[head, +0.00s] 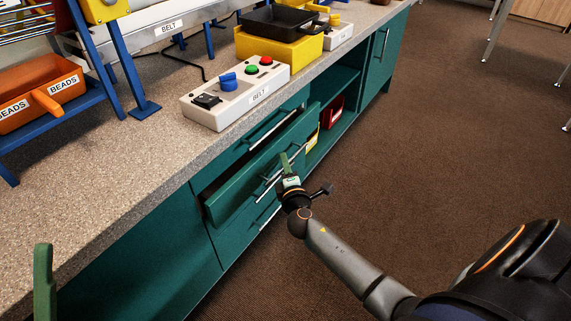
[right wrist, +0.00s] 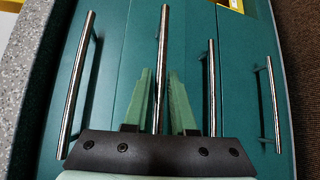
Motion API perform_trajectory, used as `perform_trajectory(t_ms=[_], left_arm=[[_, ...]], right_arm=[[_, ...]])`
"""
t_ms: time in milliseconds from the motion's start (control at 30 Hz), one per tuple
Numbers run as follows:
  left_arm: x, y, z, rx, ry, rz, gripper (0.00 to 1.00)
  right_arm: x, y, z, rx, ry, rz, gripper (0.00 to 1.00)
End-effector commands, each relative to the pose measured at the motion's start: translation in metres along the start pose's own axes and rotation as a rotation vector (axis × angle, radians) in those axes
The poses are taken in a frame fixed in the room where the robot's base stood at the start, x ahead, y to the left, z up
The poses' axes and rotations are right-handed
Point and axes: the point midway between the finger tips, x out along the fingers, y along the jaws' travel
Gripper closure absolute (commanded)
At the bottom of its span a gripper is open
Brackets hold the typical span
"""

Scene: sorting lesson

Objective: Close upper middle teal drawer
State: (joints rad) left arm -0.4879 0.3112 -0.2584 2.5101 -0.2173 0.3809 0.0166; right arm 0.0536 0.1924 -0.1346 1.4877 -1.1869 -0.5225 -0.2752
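The upper middle teal drawer (head: 232,202) stands partly pulled out below the counter, with a dark gap showing behind its front. Its long metal handle (right wrist: 163,50) runs between the two green fingers of my right gripper (right wrist: 162,78) in the right wrist view. The fingers are apart, one on each side of the handle; I cannot tell whether they touch it. In the head view the right gripper (head: 287,162) is at the drawer front and hides part of the handle. Only one green finger of my left gripper (head: 43,282) shows, at the lower left.
The top drawer (head: 238,150) above looks shut, and lower drawers with handles are below. The brown carpet (head: 450,130) to the right is clear.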

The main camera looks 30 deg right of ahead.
Motion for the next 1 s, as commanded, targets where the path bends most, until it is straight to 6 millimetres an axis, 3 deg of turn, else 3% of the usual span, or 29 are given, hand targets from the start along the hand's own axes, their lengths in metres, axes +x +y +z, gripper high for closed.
perform_trajectory(t_ms=[200,1000], left_arm=[[-0.0001,0.0,-0.0001,-0.001,0.0,0.0,0.5],[0.0003,-0.0011,-0.0003,-0.002,0.001,-0.008,0.5]], right_arm=[[0.0001,0.0001,0.0,0.0,0.0,0.0,1.0],[0.0005,0.0002,0.0006,0.0,-0.001,0.0,1.0]])
